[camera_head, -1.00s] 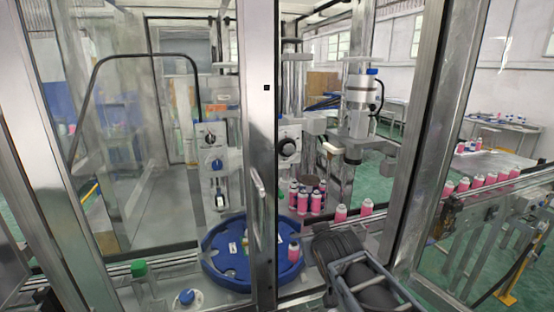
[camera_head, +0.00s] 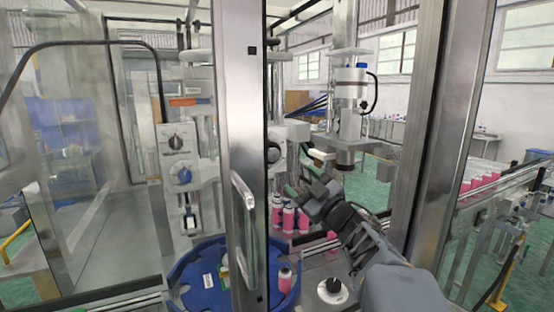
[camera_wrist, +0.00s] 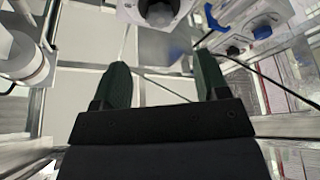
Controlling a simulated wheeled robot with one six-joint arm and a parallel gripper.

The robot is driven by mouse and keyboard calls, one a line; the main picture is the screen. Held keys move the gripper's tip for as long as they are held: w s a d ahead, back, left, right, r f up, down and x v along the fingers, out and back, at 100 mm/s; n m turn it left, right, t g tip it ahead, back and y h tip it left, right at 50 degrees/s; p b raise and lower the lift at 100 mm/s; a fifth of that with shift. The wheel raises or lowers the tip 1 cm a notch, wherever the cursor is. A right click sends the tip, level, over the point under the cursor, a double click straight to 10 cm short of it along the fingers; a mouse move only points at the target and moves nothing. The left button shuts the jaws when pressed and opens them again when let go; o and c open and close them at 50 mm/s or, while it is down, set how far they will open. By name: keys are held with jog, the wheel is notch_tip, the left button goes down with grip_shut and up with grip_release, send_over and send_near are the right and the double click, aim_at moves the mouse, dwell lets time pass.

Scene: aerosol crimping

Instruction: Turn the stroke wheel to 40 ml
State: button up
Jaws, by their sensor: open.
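A round dark wheel (camera_head: 274,152), probably the stroke wheel, sits on the white machine head just right of the door post, which partly covers it. Its scale cannot be read. In the wrist view a dark round knob on a pale housing (camera_wrist: 160,12), likely the same wheel, is cut by the top edge, beyond and between my fingertips. My gripper (camera_head: 301,181) reaches in through the doorway, below and right of the wheel. Its two dark green fingers are apart and empty in the wrist view (camera_wrist: 161,68), clear of the knob.
The metal door post (camera_head: 240,150) with its handle stands left of my arm. Pink cans (camera_head: 289,217) stand below my gripper. A white cylindrical head (camera_head: 350,95) hangs to the right.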

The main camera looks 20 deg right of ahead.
aim_at(275, 156)
jog(key=p+x, duration=0.2)
jog(key=x, duration=0.9)
jog(key=c, duration=0.9)
jog(key=shift+c, duration=0.2)
